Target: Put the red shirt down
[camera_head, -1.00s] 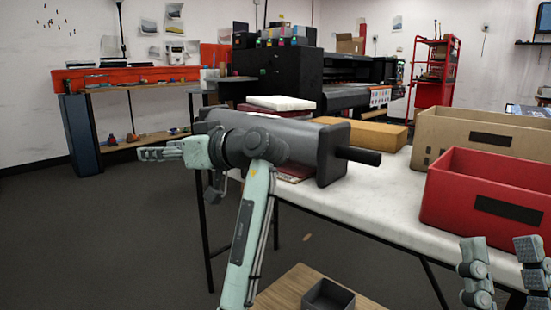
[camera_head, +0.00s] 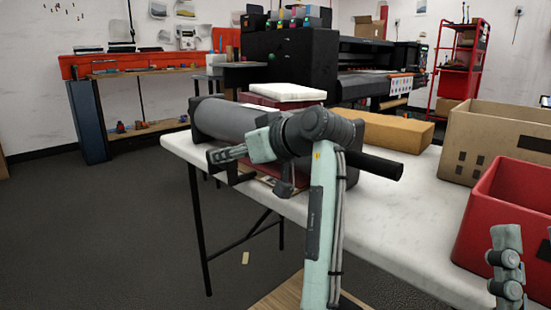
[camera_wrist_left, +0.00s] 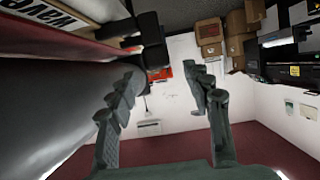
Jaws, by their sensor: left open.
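No red shirt can be made out for certain. A dark red flat item (camera_head: 258,101) lies under a white slab (camera_head: 288,92) behind the roll on the white table; whether it is cloth is unclear. My left gripper (camera_head: 214,158) is in front of the dark grey roll (camera_head: 222,122), near the table's front edge. In the left wrist view the left gripper (camera_wrist_left: 165,82) is open with nothing between its fingers, and the roll fills the left side. My right gripper (camera_head: 526,262) is at the bottom right, fingers apart and empty, partly cut off.
The white table (camera_head: 400,215) also bears a red bin (camera_head: 510,215), a cardboard box (camera_head: 490,145) and a tan block (camera_head: 385,129). The roll's black rod (camera_head: 375,162) sticks out to the right. Open grey floor (camera_head: 90,230) lies to the left.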

